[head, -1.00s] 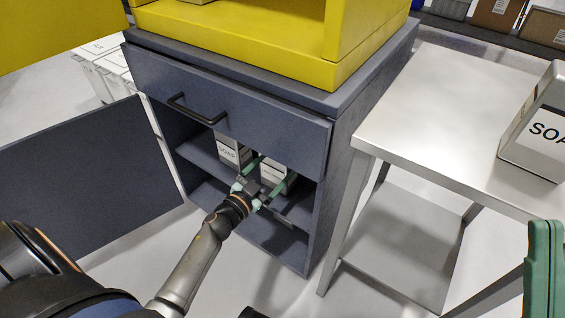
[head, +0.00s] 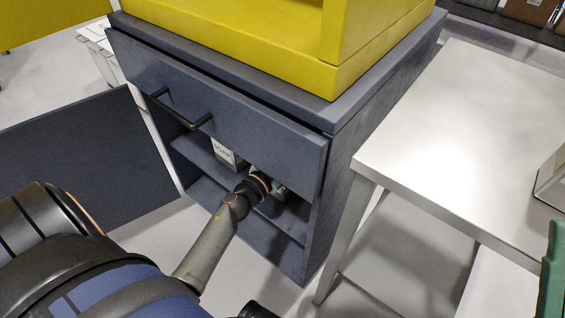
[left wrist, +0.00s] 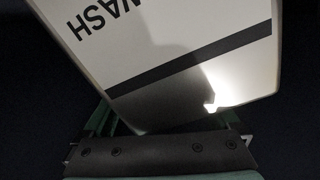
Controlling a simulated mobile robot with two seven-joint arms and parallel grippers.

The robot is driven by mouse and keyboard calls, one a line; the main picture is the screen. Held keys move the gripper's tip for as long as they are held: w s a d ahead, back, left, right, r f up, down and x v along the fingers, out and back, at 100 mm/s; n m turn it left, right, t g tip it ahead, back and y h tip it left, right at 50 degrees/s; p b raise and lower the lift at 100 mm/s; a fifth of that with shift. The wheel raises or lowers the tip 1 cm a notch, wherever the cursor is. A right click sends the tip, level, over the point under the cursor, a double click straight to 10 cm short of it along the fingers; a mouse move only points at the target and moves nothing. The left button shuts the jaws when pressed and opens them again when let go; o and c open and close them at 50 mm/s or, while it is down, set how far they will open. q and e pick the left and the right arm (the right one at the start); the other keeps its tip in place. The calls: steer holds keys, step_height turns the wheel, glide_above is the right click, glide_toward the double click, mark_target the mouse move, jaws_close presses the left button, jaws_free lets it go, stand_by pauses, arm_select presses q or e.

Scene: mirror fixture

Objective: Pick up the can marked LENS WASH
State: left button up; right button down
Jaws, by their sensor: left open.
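The can marked WASH (left wrist: 170,45) fills the upper part of the left wrist view. Its white label is upside down there, with a dark stripe and a shiny metal end; the rest of the wording is out of frame. My left gripper (head: 266,183) reaches into the cabinet opening under the drawer. It is open, its green fingers partly hidden by the can in the left wrist view. In the head view the can is mostly or wholly hidden by my gripper and the drawer. A green part of my right gripper (head: 553,275) shows at the right edge; its jaws cannot be judged.
A can marked SOAP (head: 222,150) stands on the cabinet shelf left of my gripper. The blue-grey cabinet (head: 330,225) has a drawer (head: 235,110) above the opening and an open door (head: 85,155) at left. A metal table (head: 440,130) stands right, with another can (head: 553,185) on it.

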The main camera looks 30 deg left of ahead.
arm_select(q)
jaws_close()
stand_by(0.8)
steer(key=shift+f, duration=0.1)
stand_by(0.4)
